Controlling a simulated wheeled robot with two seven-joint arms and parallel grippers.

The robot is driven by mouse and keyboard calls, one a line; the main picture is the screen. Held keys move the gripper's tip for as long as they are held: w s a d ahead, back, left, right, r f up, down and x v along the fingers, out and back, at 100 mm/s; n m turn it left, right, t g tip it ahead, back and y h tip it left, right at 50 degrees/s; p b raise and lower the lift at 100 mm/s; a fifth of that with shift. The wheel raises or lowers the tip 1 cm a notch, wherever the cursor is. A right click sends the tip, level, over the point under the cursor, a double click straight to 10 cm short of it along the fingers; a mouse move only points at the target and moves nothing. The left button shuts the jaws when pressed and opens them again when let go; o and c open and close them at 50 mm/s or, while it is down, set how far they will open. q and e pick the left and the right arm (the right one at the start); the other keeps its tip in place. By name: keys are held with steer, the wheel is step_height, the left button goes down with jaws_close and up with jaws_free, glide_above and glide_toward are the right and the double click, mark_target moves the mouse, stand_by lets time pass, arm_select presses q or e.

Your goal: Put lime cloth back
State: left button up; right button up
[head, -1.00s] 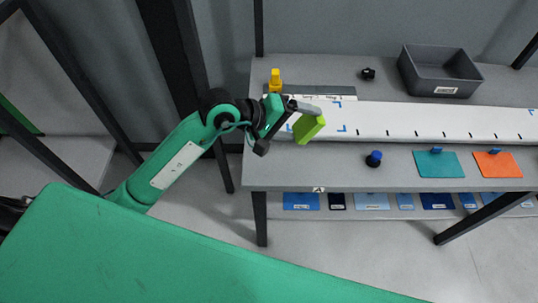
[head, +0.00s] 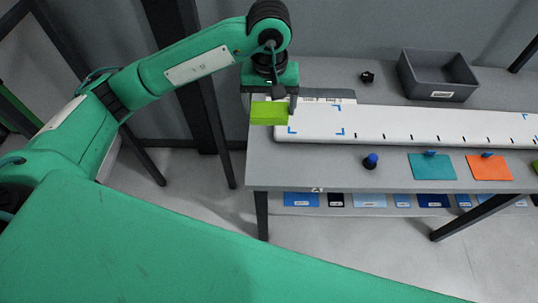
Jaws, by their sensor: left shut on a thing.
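The lime cloth (head: 269,114) shows as a small bright green block at the left end of the white strip on the table. My left gripper (head: 270,99) is shut on it and points down, holding it over the table's left end. I cannot tell whether the cloth touches the surface below. A teal cloth (head: 432,167) and an orange cloth (head: 488,168) lie flat near the table's front edge, each with a blue knob on it. My right gripper is not in view.
A grey bin (head: 438,75) and a small black object (head: 367,77) stand at the back of the table (head: 300,169). A dark blue knob (head: 370,161) stands near the front. Blue cards (head: 301,199) lie on a lower shelf. A black post rises left of the table.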

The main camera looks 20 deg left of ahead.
arm_select(q)
step_height(320, 180, down, 20)
steer(key=p, duration=0.5)
steer(key=shift+r+p, duration=0.15)
steer(key=shift+p, duration=0.25)
steer(key=o, duration=0.8)
steer(key=shift+r+b, duration=1.75)
steer(key=shift+r, duration=4.3)
